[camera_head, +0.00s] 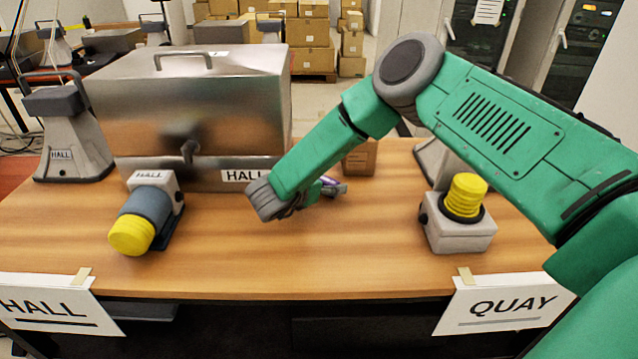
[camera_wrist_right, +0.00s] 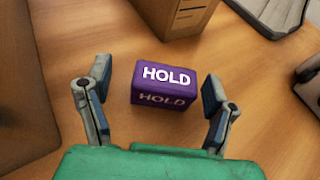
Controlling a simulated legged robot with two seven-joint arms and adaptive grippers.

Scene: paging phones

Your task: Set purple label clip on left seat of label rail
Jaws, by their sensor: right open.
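The purple label clip (camera_wrist_right: 163,88) is a small block marked HOLD, resting on the wooden table. In the head view only a small purple bit of it (camera_head: 331,181) shows past my right gripper. My right gripper (camera_wrist_right: 157,84) is open, with one finger on each side of the clip and a gap on both sides. In the head view the right gripper (camera_head: 322,190) is low over the table and partly hidden by its own wrist. I cannot make out a label rail or its left seat. My left gripper is not in view.
A cardboard box (camera_head: 360,158) stands just behind the clip. A metal case (camera_head: 200,100) labelled HALL fills the back left. HALL (camera_head: 50,305) and QUAY (camera_head: 505,305) signs hang at the front edge. The front middle is clear.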

